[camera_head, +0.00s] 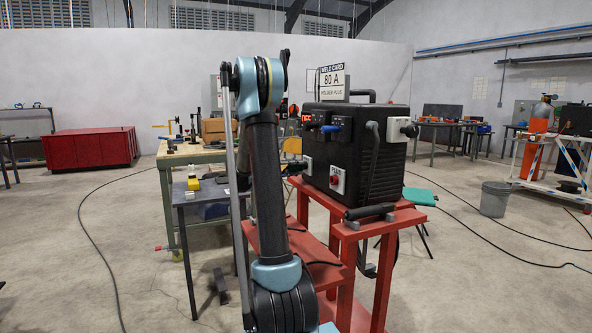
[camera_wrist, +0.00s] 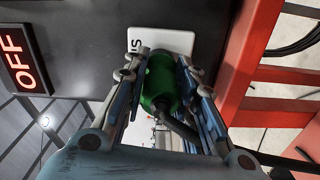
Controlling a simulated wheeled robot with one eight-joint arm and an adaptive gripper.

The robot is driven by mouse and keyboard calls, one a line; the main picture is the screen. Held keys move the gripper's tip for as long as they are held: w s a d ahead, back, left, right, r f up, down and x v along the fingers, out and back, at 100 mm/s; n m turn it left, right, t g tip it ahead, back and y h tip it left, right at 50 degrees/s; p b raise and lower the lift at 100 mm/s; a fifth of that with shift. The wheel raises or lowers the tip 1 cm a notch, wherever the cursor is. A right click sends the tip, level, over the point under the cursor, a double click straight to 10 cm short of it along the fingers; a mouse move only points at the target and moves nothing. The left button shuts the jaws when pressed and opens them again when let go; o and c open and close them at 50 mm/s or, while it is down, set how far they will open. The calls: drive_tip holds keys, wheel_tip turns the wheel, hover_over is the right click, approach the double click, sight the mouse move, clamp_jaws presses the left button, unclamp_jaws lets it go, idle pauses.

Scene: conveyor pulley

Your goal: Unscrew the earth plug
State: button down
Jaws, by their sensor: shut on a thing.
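The green earth plug (camera_wrist: 160,82) sits between the two fingers of my gripper (camera_wrist: 162,66) in the wrist view. Both fingers are shut on its sides, and a dark cable runs from it to the lower right. Its far end meets the front panel by a white label plate (camera_wrist: 172,40), partly covered by the plug and fingers. I cannot tell how far it is screwed in. In the head view the black welding machine (camera_head: 345,150) stands on a red stand (camera_head: 350,250). My arm hides the gripper and most of the plug's area there.
A red display reading OFF (camera_wrist: 24,62) is on the panel in the wrist view. A black holder (camera_head: 370,210) lies on the stand's front shelf. A grey table (camera_head: 205,195) is left of my arm. Cables cross the floor.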

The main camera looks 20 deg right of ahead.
drive_tip(key=shift+w+a, duration=0.1)
drive_tip(key=c, duration=1.2)
unclamp_jaws()
drive_tip(key=shift+c, duration=0.4)
clamp_jaws()
drive_tip(key=shift+a, duration=0.4)
